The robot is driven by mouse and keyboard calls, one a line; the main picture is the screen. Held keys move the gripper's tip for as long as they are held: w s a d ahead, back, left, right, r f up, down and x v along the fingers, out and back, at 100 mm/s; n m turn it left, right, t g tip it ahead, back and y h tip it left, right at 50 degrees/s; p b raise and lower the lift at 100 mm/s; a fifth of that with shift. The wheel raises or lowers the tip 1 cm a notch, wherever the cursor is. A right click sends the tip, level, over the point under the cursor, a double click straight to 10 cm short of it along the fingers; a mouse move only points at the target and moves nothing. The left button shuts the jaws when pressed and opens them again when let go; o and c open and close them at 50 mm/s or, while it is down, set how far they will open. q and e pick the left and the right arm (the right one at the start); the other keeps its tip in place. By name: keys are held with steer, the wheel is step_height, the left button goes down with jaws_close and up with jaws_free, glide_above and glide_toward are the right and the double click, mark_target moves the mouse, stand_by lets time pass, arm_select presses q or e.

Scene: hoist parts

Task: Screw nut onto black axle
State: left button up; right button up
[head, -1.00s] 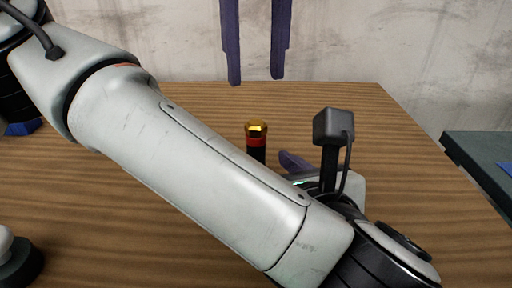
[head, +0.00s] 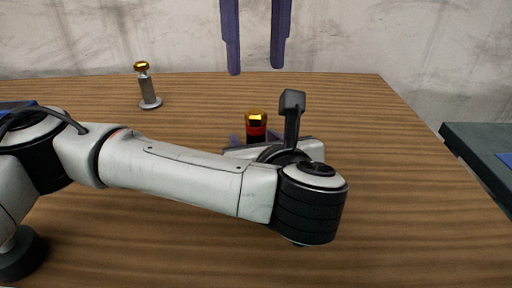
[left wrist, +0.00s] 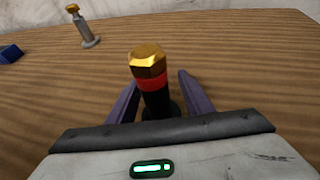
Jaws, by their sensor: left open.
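The black axle (left wrist: 157,103) stands upright on the table with a red band below its top. A gold hex nut (head: 256,115) sits on top of the red band, and it also shows in the left wrist view (left wrist: 147,60). My left gripper (left wrist: 158,80) is open, with one purple finger on each side of the black axle, below the nut. A gap shows between the fingers and the axle. In the head view my left arm hides the axle's lower part. My right gripper (head: 255,69) hangs fingers down above and beyond the axle, open and empty.
A silver axle (head: 148,92) with a gold nut (head: 141,66) on top stands at the back left of the wooden table (head: 400,220). A blue block (left wrist: 10,54) lies at the left. A dark table (head: 480,150) stands at the right edge. The table's right side is clear.

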arm_select(q)
steer(key=shift+w+a+f, duration=0.25)
steer(key=shift+w+a, duration=0.1)
steer(key=shift+w, duration=0.1)
jaws_close()
